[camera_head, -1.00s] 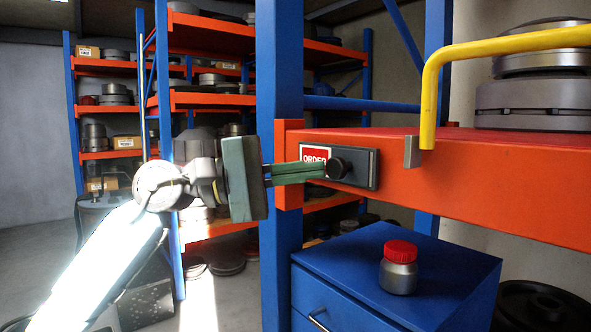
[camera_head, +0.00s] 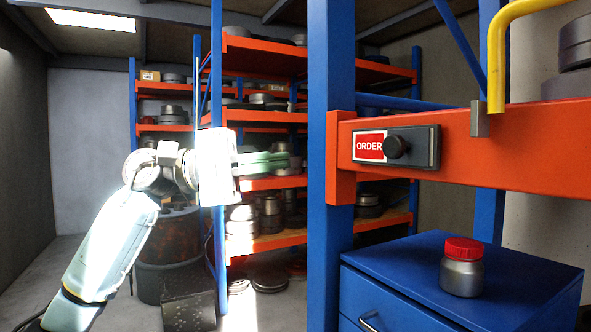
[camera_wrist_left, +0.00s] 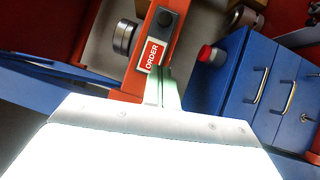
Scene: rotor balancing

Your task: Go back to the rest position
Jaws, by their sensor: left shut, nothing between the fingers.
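My left gripper (camera_head: 288,161) is in front of the rack at the middle of the head view, its green fingers shut together and empty, pointing right. A clear gap separates the fingertips from the ORDER panel (camera_head: 428,147) and its black knob (camera_head: 396,147) on the orange beam. In the left wrist view the fingers (camera_wrist_left: 166,88) also show closed, with the ORDER label (camera_wrist_left: 151,54) beyond them. My right gripper is in neither view.
A blue upright (camera_head: 331,120) stands just right of the gripper. A blue cabinet (camera_head: 400,285) with a red-lidded jar (camera_head: 462,268) is at lower right. A yellow bar (camera_head: 496,55) rises above the orange beam (camera_head: 540,150). Loaded shelves (camera_head: 265,240) stand behind.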

